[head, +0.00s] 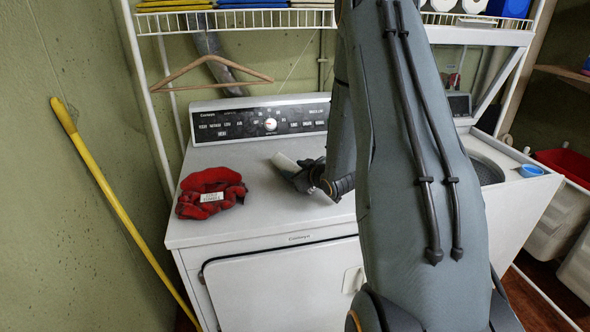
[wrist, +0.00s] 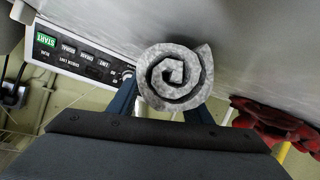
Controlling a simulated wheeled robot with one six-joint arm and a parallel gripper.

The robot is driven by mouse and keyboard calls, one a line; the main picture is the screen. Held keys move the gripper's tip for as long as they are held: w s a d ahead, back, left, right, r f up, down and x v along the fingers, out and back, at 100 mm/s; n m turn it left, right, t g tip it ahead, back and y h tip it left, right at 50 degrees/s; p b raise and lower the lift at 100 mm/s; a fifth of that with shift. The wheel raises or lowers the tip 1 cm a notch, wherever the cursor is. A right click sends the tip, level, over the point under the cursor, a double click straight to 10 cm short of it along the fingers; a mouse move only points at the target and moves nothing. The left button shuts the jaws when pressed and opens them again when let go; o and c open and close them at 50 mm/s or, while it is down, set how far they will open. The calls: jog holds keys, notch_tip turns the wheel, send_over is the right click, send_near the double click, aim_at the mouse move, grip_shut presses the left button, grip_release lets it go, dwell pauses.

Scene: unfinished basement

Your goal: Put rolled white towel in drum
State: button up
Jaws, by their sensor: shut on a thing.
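The rolled white towel (head: 284,161) is at my gripper's tip, over the white dryer top in the head view. In the wrist view the towel (wrist: 178,74) shows its grey-white spiral end between the two blue fingers. My gripper (head: 297,175) is shut on it. I cannot tell whether the towel touches the dryer top. The drum (head: 487,170) shows as a dark round opening in the open-topped washer, right of my arm. My arm hides its left part, and its inside is mostly out of sight.
The control panel (head: 262,119) rises behind. A wire shelf (head: 235,20) and wooden hanger (head: 211,73) are above. A blue cup (head: 530,171) sits on the washer's right edge.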

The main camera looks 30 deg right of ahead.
jog(key=shift+f, duration=0.2)
jog(key=shift+f, duration=0.1)
jog(key=o, duration=1.1)
